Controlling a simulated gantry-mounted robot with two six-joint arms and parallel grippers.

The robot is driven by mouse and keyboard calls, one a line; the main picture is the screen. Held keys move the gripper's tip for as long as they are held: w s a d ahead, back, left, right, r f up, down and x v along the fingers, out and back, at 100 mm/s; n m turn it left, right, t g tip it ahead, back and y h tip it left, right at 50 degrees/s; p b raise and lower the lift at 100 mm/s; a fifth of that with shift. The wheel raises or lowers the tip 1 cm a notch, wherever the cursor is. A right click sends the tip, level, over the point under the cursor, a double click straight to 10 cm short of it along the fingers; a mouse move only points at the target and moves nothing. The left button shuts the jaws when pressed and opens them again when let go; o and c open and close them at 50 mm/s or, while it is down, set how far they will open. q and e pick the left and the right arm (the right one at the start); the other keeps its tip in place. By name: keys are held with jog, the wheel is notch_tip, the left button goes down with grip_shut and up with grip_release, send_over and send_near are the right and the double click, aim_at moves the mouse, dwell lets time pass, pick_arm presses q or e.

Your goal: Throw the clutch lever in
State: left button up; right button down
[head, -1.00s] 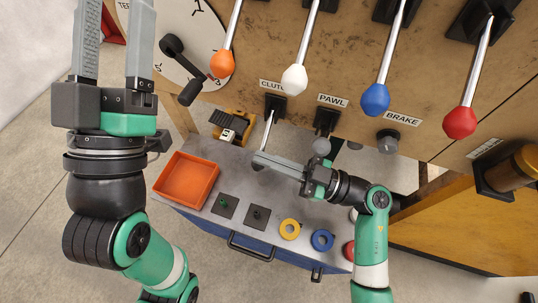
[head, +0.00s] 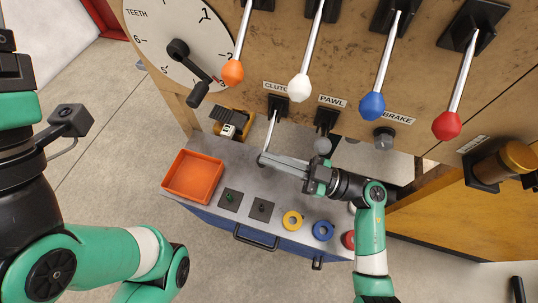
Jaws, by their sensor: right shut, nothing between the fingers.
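The clutch lever (head: 271,130) hangs under the CLUTCH label on the wooden panel. Its silver rod slants down and slightly left from a black mount. My right gripper (head: 263,158) is shut and empty, with its fingertips right at the lower end of the rod. The fingers cover the lever's end, so I cannot tell whether they touch it. The left gripper's fingers are outside the picture; only my left arm shows at the left edge.
The pawl lever (head: 325,125) with its grey knob hangs just right of the clutch. Orange (head: 232,72), white (head: 300,88), blue (head: 372,106) and red (head: 447,125) knobbed levers hang above. An orange tray (head: 193,177) and coloured rings lie on the bench.

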jog(key=p+v, duration=0.2)
jog(key=v, duration=0.9)
jog(key=shift+d+p, duration=0.3)
jog(key=shift+p, duration=0.05)
